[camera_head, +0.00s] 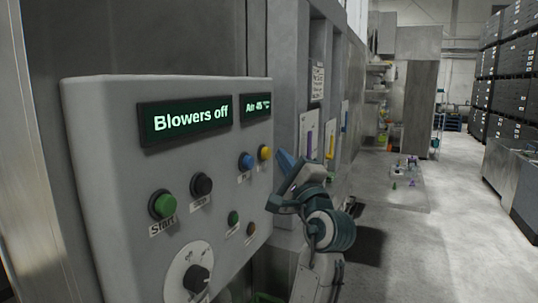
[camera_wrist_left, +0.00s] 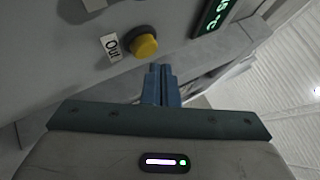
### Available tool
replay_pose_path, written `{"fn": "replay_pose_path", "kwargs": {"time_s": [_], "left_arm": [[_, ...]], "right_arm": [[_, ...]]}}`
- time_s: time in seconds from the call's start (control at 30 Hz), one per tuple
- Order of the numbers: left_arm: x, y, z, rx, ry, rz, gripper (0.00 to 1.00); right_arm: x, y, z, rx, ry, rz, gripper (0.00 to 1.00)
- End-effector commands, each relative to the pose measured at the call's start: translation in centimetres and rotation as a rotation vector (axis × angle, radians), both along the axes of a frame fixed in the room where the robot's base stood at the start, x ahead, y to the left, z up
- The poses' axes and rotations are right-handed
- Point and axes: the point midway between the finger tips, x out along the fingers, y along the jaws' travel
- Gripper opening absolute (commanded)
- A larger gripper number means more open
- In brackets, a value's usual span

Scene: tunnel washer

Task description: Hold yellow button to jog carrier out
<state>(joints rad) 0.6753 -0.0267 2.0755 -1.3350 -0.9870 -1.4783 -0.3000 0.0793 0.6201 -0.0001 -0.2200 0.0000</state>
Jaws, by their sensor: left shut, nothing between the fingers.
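The yellow button (camera_head: 265,153) sits at the upper right of the grey control panel (camera_head: 120,120), next to a blue button (camera_head: 246,161). In the left wrist view the yellow button (camera_wrist_left: 144,46) stands out from the panel beside a label reading "Out". My left gripper (camera_head: 283,160) is shut and empty, just right of the yellow button in the head view. In the left wrist view its blue fingertips (camera_wrist_left: 160,70) show close below and right of the button, with a small gap in the picture. My right gripper is not in view.
Stacked dark crates (camera_head: 510,70) stand at the far right. The floor between is largely clear.

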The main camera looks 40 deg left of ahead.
Motion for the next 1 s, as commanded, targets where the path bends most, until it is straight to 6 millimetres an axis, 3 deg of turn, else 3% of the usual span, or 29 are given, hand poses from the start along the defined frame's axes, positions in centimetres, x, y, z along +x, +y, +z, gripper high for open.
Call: {"fn": "replay_pose_path", "kwargs": {"time_s": [1.0], "left_arm": [[-0.23, 0.90, 0.02, 0.000, 0.000, 0.000, 0.00]], "right_arm": [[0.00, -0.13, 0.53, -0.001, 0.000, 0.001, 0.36]]}}
